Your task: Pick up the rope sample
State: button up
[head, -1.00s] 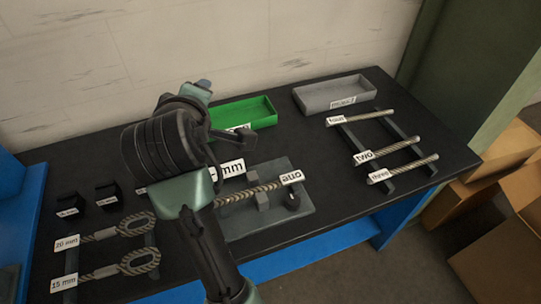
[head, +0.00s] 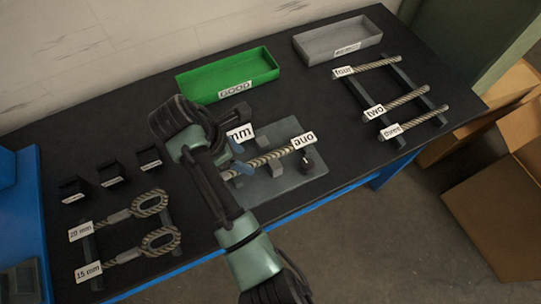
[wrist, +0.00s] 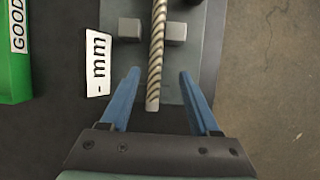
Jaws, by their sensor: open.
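The rope sample tagged "one" (head: 268,159) lies across the blocks of a grey fixture plate (head: 309,187) in the middle of the table. In the wrist view the rope (wrist: 157,55) runs up the picture, with its near end between my fingertips. My gripper (wrist: 160,85) is open, a blue finger on each side of the rope, apart from it. In the head view my gripper (head: 238,160) is at the rope's left end, partly hidden by my arm. Other rope samples, "four" (head: 370,67), "two" (head: 402,100) and "three" (head: 420,120), lie on a rack at the right.
A green tray marked GOOD (head: 228,77) and a grey tray (head: 338,42) stand at the back. A "- mm" sign (wrist: 97,62) stands beside the fixture. Looped ropes (head: 150,204) and small black holders (head: 110,174) are at the left.

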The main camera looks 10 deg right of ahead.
aim_at(255, 161)
jog(key=shift+w+p+x, duration=0.2)
jog(key=shift+p+x, duration=0.05)
jog(key=shift+x, duration=1.2)
jog(key=shift+w+p+x, duration=0.2)
jog(key=shift+x, duration=1.2)
jog(key=shift+d+r, duration=0.1)
jog(key=shift+d, duration=0.1)
jog(key=shift+c, duration=0.3)
grip_shut()
